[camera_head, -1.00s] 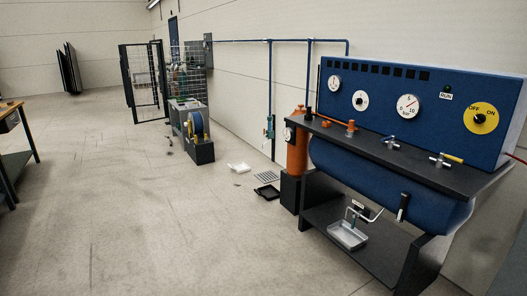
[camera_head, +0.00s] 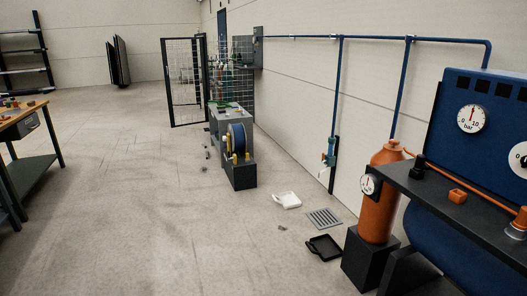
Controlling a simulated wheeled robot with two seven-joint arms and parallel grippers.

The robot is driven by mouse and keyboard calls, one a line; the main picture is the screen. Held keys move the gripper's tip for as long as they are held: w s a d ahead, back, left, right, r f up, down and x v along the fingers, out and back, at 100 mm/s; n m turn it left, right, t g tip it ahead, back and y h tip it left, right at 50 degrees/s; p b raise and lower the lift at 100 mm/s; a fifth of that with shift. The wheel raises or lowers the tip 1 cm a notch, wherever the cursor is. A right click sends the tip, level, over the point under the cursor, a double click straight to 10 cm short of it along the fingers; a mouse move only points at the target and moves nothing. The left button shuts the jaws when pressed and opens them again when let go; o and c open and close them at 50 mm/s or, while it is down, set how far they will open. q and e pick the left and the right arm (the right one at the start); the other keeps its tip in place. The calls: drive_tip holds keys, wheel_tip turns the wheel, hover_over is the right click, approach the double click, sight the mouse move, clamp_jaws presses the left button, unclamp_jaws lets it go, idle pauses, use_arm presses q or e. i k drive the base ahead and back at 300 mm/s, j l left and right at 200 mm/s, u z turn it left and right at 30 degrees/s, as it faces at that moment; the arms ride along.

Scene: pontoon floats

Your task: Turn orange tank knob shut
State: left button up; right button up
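The orange tank (camera_head: 378,212) stands upright on a dark block (camera_head: 367,262) at the right, beside the end of a dark bench. A small round gauge (camera_head: 369,185) faces me on its left side. A black knob-like part (camera_head: 417,165) shows just right of the tank, at the bench's corner. I cannot tell whether it belongs to the tank or whether it is open or shut. A thin orange pipe (camera_head: 440,171) runs from near the tank's top toward the blue panel. Neither gripper is in view.
The dark bench (camera_head: 440,190) carries an orange block (camera_head: 457,196) and a blue gauge panel (camera_head: 452,120). A black tray (camera_head: 324,247), floor grate (camera_head: 324,218) and white tray (camera_head: 287,200) lie left of the tank. A hose reel (camera_head: 237,146) stands farther back. Floor at centre-left is clear.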

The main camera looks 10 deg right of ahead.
sight(393, 143)
drive_tip(key=i+j+z, duration=0.1)
drive_tip(key=i+z, duration=0.15)
drive_tip(key=i, duration=0.35)
drive_tip(key=i+j+z, duration=0.25)
drive_tip(key=i, duration=0.35)
